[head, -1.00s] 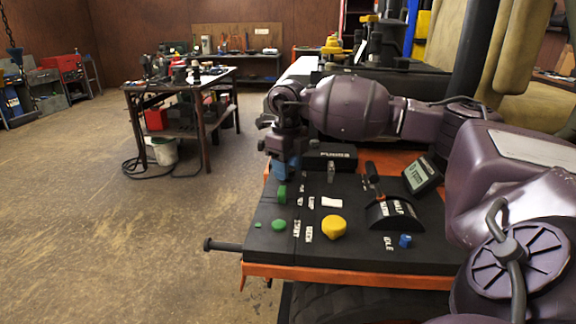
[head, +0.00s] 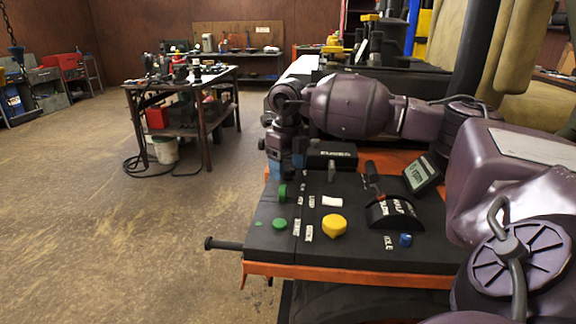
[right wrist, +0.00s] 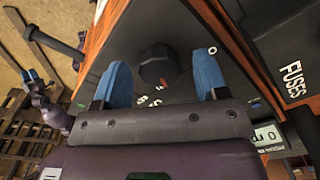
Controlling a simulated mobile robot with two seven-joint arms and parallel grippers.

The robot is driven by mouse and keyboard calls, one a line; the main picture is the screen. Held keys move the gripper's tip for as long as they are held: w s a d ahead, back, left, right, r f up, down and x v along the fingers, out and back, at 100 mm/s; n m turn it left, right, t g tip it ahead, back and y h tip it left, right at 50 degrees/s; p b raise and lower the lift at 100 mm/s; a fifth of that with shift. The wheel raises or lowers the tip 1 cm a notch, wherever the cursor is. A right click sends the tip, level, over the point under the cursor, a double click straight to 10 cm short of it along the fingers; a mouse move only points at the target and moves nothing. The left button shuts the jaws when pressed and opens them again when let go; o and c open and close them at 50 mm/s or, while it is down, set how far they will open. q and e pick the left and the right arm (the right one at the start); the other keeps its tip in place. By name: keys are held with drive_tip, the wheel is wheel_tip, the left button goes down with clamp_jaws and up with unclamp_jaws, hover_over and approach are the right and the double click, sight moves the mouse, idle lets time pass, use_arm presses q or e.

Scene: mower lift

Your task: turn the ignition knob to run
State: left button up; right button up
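The ignition knob (right wrist: 158,67) is black with a red pointer mark and shows in the right wrist view. It stands on the dark control panel (head: 270,242), with small white markings around it. My right gripper (right wrist: 163,78) is open, its two blue fingers on either side of the knob with visible gaps. In the head view my right gripper (head: 286,163) is over the panel's far left part and hides the knob. My left gripper (right wrist: 30,75) seems to show small at the left of the right wrist view; its opening is unclear.
The panel also carries a yellow knob (head: 333,225), green controls (head: 279,224), a blue knob (head: 405,240), a lever (head: 372,174) and a display (head: 417,175). The fuses box (head: 332,154) stands close beside my right gripper. Open floor lies left of the panel.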

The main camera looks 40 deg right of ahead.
sight(288, 168)
wheel_tip(288, 168, up, 11)
idle(0.8)
drive_tip(key=shift+f, duration=0.15)
idle(0.4)
